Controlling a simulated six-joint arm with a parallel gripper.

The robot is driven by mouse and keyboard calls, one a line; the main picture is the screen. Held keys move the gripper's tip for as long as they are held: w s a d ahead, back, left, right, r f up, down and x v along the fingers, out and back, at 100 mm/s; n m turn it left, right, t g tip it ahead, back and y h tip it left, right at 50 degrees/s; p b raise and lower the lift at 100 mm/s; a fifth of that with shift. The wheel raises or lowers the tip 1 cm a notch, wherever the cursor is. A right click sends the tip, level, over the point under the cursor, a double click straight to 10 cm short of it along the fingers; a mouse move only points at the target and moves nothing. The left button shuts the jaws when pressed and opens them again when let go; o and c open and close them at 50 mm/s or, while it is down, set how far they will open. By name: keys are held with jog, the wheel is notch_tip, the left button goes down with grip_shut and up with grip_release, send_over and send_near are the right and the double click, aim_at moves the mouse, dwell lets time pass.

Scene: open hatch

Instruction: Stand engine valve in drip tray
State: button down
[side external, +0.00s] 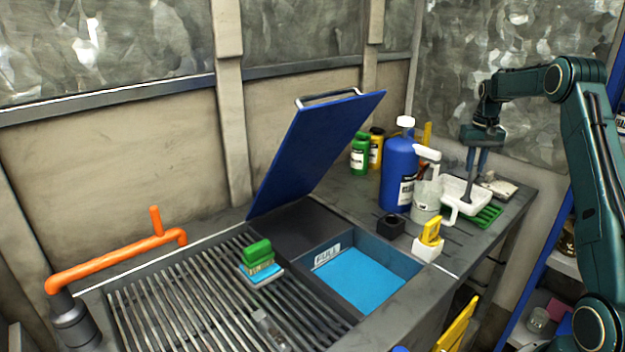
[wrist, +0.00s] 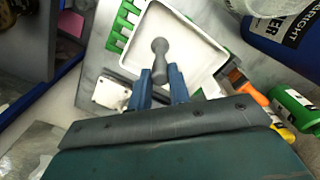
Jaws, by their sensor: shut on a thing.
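The engine valve (side external: 468,188) is a dark grey rod with a wider end, held close to upright with its lower end inside the drip tray. It also shows in the wrist view (wrist: 159,48). The drip tray (side external: 454,187) is a white, shallow, square tray on the far right of the bench; in the wrist view its bare floor (wrist: 188,52) surrounds the valve. My gripper (side external: 477,168) is above the tray, its blue fingers (wrist: 160,80) shut on the valve. I cannot tell whether the valve's lower end touches the tray floor.
A green slotted rack (side external: 488,215) lies by the tray. A grey pot (side external: 427,203) and a tall blue bottle (side external: 397,175) stand close on its left. A yellow-and-white item (side external: 429,240) is nearer the front. The open blue hatch (side external: 312,150) leans up further left.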

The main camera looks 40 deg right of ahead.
jog(key=c, duration=1.3)
grip_release()
jog(key=shift+r, duration=0.1)
notch_tip(320, 180, up, 12)
